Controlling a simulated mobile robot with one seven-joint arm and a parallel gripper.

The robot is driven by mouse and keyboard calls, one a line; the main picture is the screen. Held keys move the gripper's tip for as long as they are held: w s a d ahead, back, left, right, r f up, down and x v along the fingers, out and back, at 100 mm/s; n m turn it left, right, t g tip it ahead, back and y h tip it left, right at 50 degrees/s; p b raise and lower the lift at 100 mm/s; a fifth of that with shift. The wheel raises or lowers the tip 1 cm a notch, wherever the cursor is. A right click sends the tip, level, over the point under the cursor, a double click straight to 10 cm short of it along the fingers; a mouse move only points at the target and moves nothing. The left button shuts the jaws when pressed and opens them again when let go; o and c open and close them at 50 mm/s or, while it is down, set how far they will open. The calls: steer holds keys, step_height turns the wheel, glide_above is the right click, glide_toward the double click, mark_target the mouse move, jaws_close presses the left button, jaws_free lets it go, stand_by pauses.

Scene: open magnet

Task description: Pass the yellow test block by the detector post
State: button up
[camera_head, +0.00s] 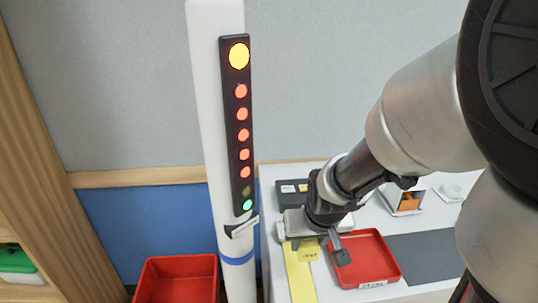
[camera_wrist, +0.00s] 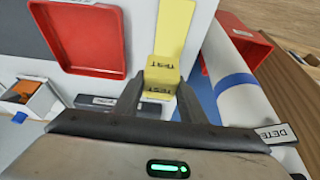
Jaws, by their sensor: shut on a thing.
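The yellow test block (camera_wrist: 162,76) is between the two fingers of my gripper (camera_wrist: 157,92) in the wrist view, and the gripper is shut on it. In the head view the block (camera_head: 307,253) shows below my gripper (camera_head: 308,240), over a yellow strip (camera_head: 301,286). The white detector post (camera_head: 212,120) stands left of the gripper, apart from it. Its black light panel (camera_head: 230,130) shows a lit yellow lamp at the top, several lit orange-red lamps, a dim one and a lit green one at the bottom. The post also shows in the wrist view (camera_wrist: 248,108).
A red tray (camera_head: 382,262) lies right of the yellow strip on the white table (camera_head: 410,290). A red bin (camera_head: 178,268) stands left of the post. A dark labelled box (camera_head: 290,187) and a white box with an orange item (camera_head: 405,201) are behind. A grey mat (camera_head: 430,255) lies right.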

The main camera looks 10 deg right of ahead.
steer(key=w+b, duration=0.1)
steer(key=w, duration=1.3)
stand_by(0.6)
steer(key=shift+w, duration=0.1)
